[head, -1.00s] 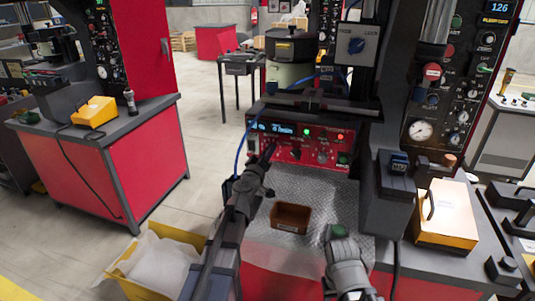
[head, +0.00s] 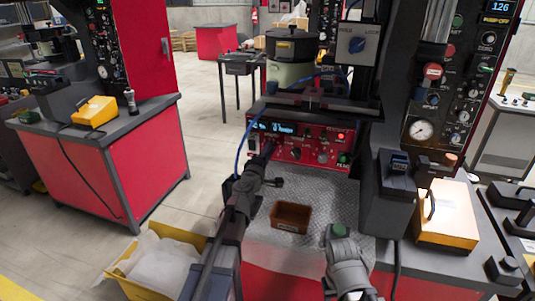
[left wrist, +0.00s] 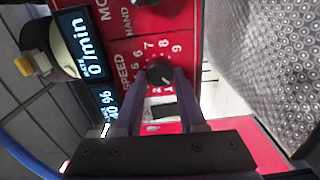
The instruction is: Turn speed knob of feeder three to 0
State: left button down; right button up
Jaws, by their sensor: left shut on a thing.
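The red feeder control panel (head: 300,140) stands on the bench in the head view. My left gripper (head: 268,150) reaches its lower left part. In the left wrist view the black speed knob (left wrist: 160,75) sits beside the word SPEED and a number scale. My left gripper (left wrist: 160,90) is shut on this knob, one finger on each side. The blue display (left wrist: 95,50) reads 0 /min and a smaller percent line, partly cut off. The fingers hide part of the scale. A grey link of my right arm shows low in the head view; I cannot make out its fingers.
A small brown bin (head: 291,217) stands on the metal plate in front of the panel. A yellow box (head: 447,213) is on the right. A yellow crate with white bags (head: 165,258) is at the lower left. A blue cable hangs left of the panel.

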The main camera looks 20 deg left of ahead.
pick_arm(q)
jog(key=shift+n, duration=0.3)
dwell(0.4)
jog(key=shift+c, duration=2.4)
grip_release()
jog(key=shift+s, duration=0.1)
jog(key=s, duration=0.7)
jog(key=shift+s+a, duration=0.2)
jog(key=shift+s, duration=0.1)
